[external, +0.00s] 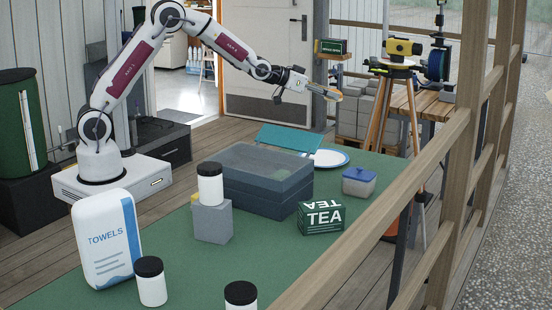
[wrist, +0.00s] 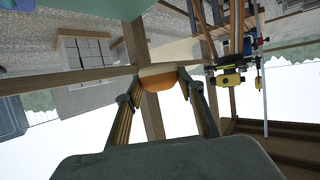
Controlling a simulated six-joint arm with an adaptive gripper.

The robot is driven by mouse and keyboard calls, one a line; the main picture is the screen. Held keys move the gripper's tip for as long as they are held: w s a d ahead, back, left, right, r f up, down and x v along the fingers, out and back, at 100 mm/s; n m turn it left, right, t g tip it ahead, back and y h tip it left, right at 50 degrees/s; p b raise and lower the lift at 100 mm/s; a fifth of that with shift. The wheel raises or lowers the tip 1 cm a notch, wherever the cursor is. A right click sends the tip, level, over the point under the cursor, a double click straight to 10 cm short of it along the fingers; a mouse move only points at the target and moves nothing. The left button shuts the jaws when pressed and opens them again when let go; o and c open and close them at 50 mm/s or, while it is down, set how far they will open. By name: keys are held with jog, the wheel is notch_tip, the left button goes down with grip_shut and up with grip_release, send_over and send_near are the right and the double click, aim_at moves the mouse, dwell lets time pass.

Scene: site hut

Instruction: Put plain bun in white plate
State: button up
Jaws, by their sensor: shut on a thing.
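My gripper (external: 328,92) is raised high above the far end of the green table in the external view. It is shut on the plain bun, a small tan-orange rounded thing that shows between the fingertips in the wrist view (wrist: 163,79). The white plate (external: 333,157) has a blue rim and lies on the table, below my gripper in the picture. The plate cannot be made out in the wrist view.
A blue-grey crate (external: 247,190) stands mid-table beside the teal panel (external: 290,138). A blue-lidded tub (external: 359,182) and a tea box (external: 321,218) sit on the right. A jar (external: 210,185) stands on a grey block. A wooden rail runs along the right.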

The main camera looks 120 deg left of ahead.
jog(key=shift+s+a+f+m+t, duration=0.15)
jog(key=shift+s+a+f, duration=0.1)
jog(key=shift+a, duration=0.15)
jog(key=shift+s+a+f+m+t, duration=0.1)
jog(key=shift+a+f+m+t, duration=0.1)
jog(key=shift+a, duration=0.2)
jog(key=shift+s+a+f+m+t+h, duration=0.95)
jog(key=shift+a+f+m+h, duration=0.45)
jog(key=shift+f, duration=1)
jog(key=w+d+f+m+t+h, duration=0.1)
jog(key=w+d+f+m+h, duration=0.1)
jog(key=d+f, duration=0.2)
notch_tip(320, 180, down, 2)
jog(key=shift+w+t+h, duration=0.25)
jog(key=shift+t+h, duration=0.05)
jog(key=shift+h, duration=0.1)
jog(key=shift+m, duration=0.25)
jog(key=shift+f, duration=3.15)
